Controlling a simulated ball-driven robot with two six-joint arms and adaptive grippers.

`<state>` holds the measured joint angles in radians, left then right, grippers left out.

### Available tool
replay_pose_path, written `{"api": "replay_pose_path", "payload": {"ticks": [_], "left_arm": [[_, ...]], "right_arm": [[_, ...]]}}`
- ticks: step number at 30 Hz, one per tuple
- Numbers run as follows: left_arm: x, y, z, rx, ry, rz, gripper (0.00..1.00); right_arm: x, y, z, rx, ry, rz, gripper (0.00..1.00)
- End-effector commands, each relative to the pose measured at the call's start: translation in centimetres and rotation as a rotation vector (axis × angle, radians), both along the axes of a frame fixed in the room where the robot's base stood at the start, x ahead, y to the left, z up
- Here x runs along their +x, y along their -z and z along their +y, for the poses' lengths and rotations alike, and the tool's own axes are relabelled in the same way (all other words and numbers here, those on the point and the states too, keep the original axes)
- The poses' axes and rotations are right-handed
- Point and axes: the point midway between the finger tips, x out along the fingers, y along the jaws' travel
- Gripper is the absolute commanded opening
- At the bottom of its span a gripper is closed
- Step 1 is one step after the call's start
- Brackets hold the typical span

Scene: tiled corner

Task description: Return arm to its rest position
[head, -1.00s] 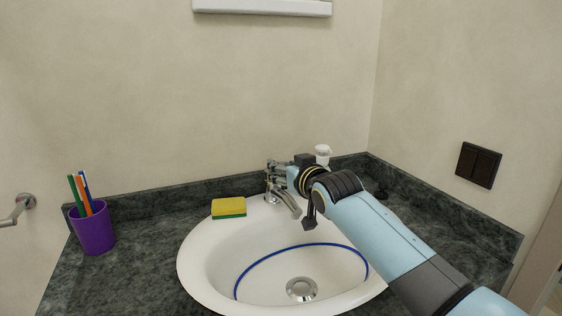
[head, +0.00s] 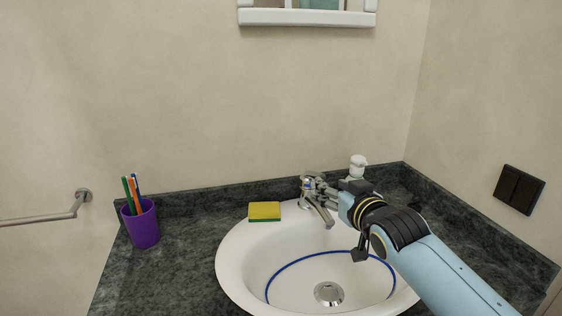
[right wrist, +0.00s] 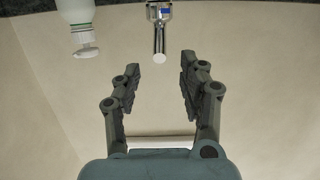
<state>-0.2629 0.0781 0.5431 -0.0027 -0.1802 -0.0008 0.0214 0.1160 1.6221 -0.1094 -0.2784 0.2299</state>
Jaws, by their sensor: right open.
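My right arm (head: 440,270) reaches in from the lower right in the head view, over the right side of the white sink (head: 236,262). My right gripper (head: 322,190) is at the chrome faucet (head: 318,207), just right of its top; contact cannot be told in the head view. In the right wrist view the right gripper's two fingers (right wrist: 172,66) stand apart with nothing between them. The faucet (right wrist: 159,30) shows beyond the fingertips there. My left gripper is in neither view.
A white pump bottle (head: 358,165) stands behind the right gripper and shows in the right wrist view (right wrist: 80,25). A yellow-green sponge (head: 265,211) lies left of the faucet. A purple cup (head: 141,226) with brushes stands on the dark counter (head: 185,240). A towel bar (head: 45,216) is at left.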

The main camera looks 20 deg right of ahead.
Motion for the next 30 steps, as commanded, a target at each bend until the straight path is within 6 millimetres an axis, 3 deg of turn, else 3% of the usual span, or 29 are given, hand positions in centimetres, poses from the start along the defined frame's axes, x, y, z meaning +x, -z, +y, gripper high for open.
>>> {"api": "replay_pose_path", "payload": {"ticks": [4,7,8,12,15,21,30], "left_arm": [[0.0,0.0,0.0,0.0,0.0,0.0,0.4],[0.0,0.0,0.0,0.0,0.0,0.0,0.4],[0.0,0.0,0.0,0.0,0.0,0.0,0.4],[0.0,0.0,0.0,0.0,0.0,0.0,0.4],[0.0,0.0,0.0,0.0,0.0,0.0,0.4],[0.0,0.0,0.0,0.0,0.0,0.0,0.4],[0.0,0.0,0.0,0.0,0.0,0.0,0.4]], "right_arm": [[-0.5,0.3,0.0,-0.001,0.003,0.02,0.42],[-3.1,1.7,0.1,-0.012,0.011,0.113,0.42],[-4.4,2.4,0.1,-0.016,0.014,0.16,0.42],[-12.8,5.1,0.6,-0.042,0.018,0.434,0.42],[-18.1,6.0,1.0,-0.055,0.009,0.592,0.42],[-25.7,6.1,1.6,-0.076,-0.015,0.807,0.42],[-34.7,4.9,2.4,-0.094,-0.057,1.045,0.42]]}}
